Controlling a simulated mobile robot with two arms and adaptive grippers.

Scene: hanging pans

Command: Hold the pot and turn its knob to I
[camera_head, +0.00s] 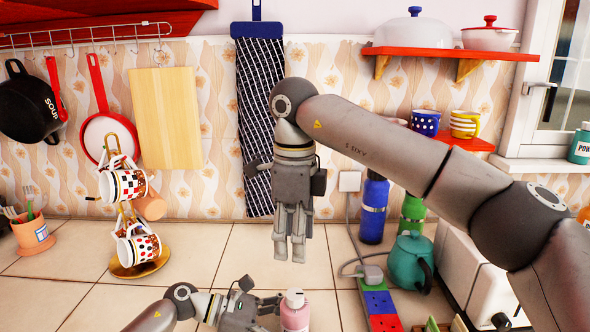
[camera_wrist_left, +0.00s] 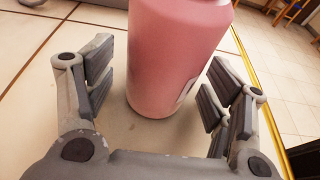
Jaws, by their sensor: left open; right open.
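A pink bottle with a pale top (camera_head: 295,312) stands at the counter's front edge. My left gripper (camera_head: 272,307) is open, its fingers on either side of the bottle in the left wrist view (camera_wrist_left: 170,60), with visible gaps. My right gripper (camera_head: 290,248) hangs fingers down above the middle of the counter, open with a narrow gap, holding nothing. Several pots show: a white one with a blue knob (camera_head: 413,32) and a white one with a red knob (camera_head: 490,35) on the shelf, and a teal teapot (camera_head: 405,262) on the counter. No mark I is legible on any knob.
A cup stand (camera_head: 139,255) is on the left. Blue (camera_head: 373,210) and green (camera_head: 412,212) bottles, a colored power strip (camera_head: 380,304) and a white appliance (camera_head: 470,280) fill the right. A dark cloth (camera_head: 262,110) hangs behind my right gripper. The counter's left-middle is clear.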

